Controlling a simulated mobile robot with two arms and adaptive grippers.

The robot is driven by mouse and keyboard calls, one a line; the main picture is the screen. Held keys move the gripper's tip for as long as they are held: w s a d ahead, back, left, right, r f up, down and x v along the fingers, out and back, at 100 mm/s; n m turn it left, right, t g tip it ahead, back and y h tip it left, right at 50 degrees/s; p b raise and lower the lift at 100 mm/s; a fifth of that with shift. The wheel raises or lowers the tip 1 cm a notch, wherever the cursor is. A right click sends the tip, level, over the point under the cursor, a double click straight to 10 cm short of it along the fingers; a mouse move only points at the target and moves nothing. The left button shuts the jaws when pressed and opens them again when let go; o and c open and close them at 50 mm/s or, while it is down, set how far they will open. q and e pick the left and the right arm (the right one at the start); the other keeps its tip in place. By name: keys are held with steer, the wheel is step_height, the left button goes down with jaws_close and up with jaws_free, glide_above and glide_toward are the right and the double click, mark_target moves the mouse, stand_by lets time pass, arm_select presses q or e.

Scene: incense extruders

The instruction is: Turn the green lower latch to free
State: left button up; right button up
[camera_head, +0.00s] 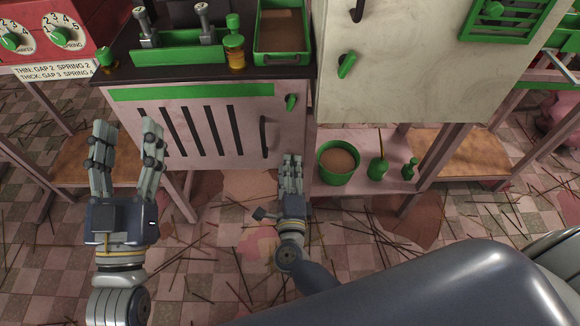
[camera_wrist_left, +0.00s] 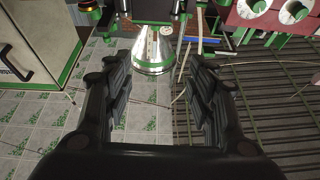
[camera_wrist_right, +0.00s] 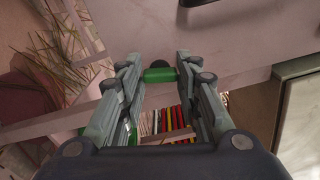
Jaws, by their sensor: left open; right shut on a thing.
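My right gripper (camera_head: 291,160) is low at the right end of the pink slotted cabinet's front (camera_head: 215,130). In the right wrist view, its fingertips (camera_wrist_right: 160,77) close around a short green bar, the green lower latch (camera_wrist_right: 160,75), with a dark round part behind it. The fingers hide this latch in the head view. Another green latch (camera_head: 291,102) shows higher on the same cabinet, clear of the fingers. My left gripper (camera_head: 125,126) is open and empty at the left, in front of the cabinet. Its spread fingers also show in the left wrist view (camera_wrist_left: 158,75).
A dark door handle (camera_head: 264,137) is left of the right gripper. A white cabinet (camera_head: 400,60) with its own green latch (camera_head: 346,65) stands at the right. A green pot (camera_head: 338,162) sits on the low shelf. Thin sticks litter the tiled floor.

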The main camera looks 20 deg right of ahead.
arm_select(q)
steer(key=shift+w+f, duration=0.2)
steer(key=shift+f, duration=0.35)
arm_select(e)
steer(key=shift+a, duration=0.1)
steer(key=o, duration=1.1)
steer(key=v, duration=1.2)
